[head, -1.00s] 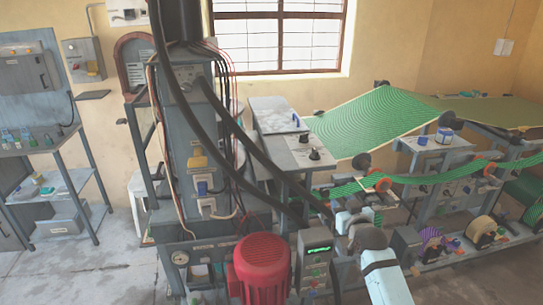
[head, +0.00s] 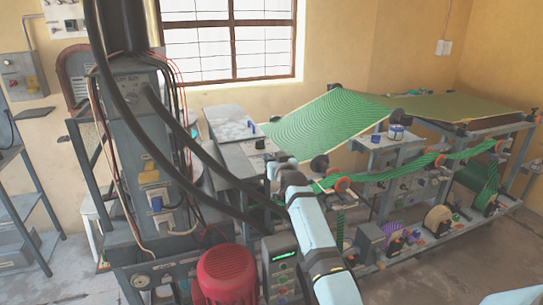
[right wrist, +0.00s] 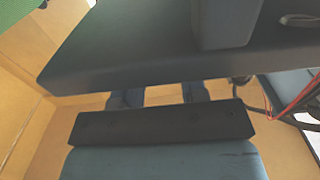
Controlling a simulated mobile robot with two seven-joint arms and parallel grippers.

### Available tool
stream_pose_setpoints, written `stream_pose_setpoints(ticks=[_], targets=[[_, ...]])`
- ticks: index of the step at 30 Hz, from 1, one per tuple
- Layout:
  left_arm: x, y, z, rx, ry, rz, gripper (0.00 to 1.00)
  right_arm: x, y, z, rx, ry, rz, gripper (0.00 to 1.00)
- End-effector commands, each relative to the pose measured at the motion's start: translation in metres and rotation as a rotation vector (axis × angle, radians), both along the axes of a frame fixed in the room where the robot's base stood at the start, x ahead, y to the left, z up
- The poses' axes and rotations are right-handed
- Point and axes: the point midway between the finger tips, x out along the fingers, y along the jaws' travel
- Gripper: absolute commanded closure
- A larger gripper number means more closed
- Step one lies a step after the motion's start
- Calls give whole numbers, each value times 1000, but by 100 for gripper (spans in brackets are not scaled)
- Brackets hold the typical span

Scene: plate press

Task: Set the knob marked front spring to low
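My right gripper (head: 281,161) is at the right edge of the grey cabinet beside the press column, its arm rising from the bottom of the head view. In the right wrist view its two dark fingers (right wrist: 160,96) stand apart, with wall visible between them. Their tips are hidden behind a dark panel (right wrist: 150,45). A dark knob (head: 260,144) sits on the cabinet's top plate, just left of the gripper. The gripper hides part of this plate. No front spring label or low mark is legible. My left gripper is out of view.
Black hoses (head: 165,150) run down from the column. The green web (head: 330,125) and rollers lie to the right.

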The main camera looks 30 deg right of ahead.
Motion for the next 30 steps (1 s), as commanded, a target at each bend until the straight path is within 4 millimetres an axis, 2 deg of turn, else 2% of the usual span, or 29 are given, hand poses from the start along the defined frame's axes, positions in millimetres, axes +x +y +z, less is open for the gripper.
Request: stream_pose_setpoints(ticks=[3,6,16,21,30], targets=[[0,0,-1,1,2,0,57,15,-4,0,-1,0,0,61],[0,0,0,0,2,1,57,21,-5,0,-2,0,0,61],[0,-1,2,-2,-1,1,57,23,-6,0,-2,0,-1,61],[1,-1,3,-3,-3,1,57,23,-6,0,-1,0,0,100],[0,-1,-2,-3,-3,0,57,23,-6,-2,-2,0,11,100]])
